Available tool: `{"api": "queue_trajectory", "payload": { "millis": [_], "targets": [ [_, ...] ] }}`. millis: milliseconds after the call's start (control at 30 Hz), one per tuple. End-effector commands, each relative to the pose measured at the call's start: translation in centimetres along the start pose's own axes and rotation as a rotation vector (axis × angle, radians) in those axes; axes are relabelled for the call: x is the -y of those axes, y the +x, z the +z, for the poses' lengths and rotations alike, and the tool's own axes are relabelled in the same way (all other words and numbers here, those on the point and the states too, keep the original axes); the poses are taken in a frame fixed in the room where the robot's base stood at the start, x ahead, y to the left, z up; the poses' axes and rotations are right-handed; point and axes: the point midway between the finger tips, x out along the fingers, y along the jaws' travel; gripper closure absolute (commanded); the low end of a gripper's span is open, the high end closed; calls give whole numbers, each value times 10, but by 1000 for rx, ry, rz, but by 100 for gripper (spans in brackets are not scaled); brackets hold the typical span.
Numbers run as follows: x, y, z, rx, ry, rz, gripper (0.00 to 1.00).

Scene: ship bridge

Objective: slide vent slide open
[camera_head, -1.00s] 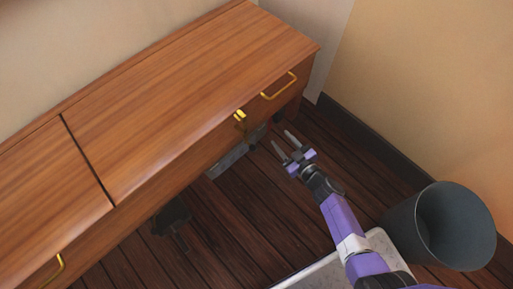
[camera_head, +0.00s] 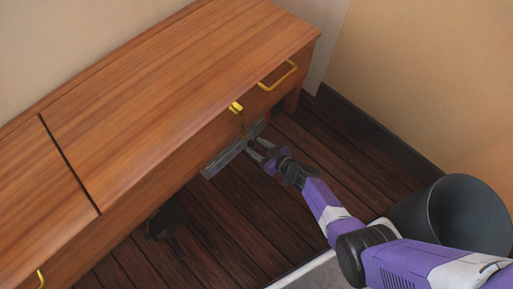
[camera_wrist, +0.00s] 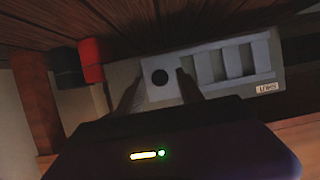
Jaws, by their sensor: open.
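The vent (camera_head: 222,162) is a grey panel low under the desk, partly hidden by the desk's edge in the head view. In the wrist view, the vent (camera_wrist: 270,62) shows several pale slots at the right and a small label. A pale slide plate with a round dark knob or hole (camera_wrist: 160,77) sits left of the slots. My gripper (camera_head: 254,148) is open with its fingertips close to the vent. In the wrist view, my gripper (camera_wrist: 157,80) has one finger on each side of the dark round spot. I cannot tell whether the fingers touch the plate.
The wooden desk (camera_head: 170,90) overhangs the vent, with yellow handles (camera_head: 278,76) on its front. A red block-like thing (camera_wrist: 91,60) stands left of the vent in the wrist view. A dark bin (camera_head: 465,215) stands at the right.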

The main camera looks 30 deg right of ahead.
Motion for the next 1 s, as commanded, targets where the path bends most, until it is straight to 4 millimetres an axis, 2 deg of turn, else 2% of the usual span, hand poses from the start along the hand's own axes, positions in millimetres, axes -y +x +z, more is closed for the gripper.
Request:
{"api": "queue_trajectory", "payload": {
  "millis": [333,567,1000],
  "targets": [
    [0,4,0,0,0,0,56],
    [0,4,0,0,-1,0,100],
    [0,4,0,0,-1,1,100]
  ]
}}
